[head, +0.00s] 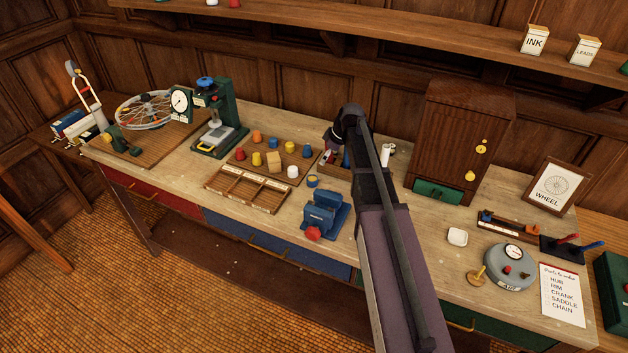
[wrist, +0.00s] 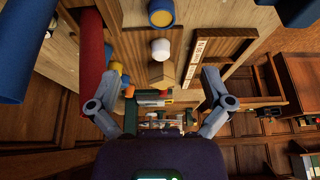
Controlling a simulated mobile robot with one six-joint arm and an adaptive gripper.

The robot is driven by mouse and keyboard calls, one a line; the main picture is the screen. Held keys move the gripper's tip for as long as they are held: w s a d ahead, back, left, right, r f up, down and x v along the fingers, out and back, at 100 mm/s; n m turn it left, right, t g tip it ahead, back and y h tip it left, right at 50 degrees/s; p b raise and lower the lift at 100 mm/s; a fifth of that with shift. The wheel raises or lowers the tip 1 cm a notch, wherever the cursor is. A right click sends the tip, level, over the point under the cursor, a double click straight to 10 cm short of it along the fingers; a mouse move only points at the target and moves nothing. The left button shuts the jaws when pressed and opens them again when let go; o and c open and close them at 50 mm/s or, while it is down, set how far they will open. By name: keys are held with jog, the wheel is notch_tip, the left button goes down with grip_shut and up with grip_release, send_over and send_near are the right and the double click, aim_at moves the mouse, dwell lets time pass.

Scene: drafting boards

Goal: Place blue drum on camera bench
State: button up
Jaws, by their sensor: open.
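A small blue drum (head: 306,151) stands at the right end of the back row on a wooden board on the long pale-topped bench (head: 420,244). A low blue ring with a yellow centre (head: 312,181) lies nearer the front; it also shows in the wrist view (wrist: 161,13). My gripper (wrist: 161,73) is open, with its fingers wide apart and nothing between them. In the head view its end is over the back of the bench, right of the blue drum, largely hidden by my arm. I cannot make out the blue drum surely in the wrist view, nor tell which surface is the camera bench.
Coloured drums and a wooden block (head: 274,162) share the board. A compartment tray (head: 248,189), a blue fixture (head: 325,213) and a green dial press (head: 213,118) stand around it. A wooden cabinet (head: 459,139) is right of my arm. Red (wrist: 93,65) and blue (wrist: 17,50) rods are close in the wrist view.

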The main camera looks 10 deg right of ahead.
jog(key=shift+d+f, duration=0.1)
jog(key=b, duration=0.8)
send_over(312, 179)
jog(key=s+d, duration=0.1)
jog(key=d, duration=0.1)
jog(key=f, duration=0.7)
jog(key=shift+d+f, duration=0.2)
jog(key=shift+a+f, duration=0.15)
jog(key=shift+f, duration=0.1)
jog(key=shift+b+x, duration=2.35)
jog(key=shift+x, duration=0.25)
jog(key=shift+a, duration=0.2)
jog(key=shift+r, duration=0.1)
jog(key=c, duration=1.4)
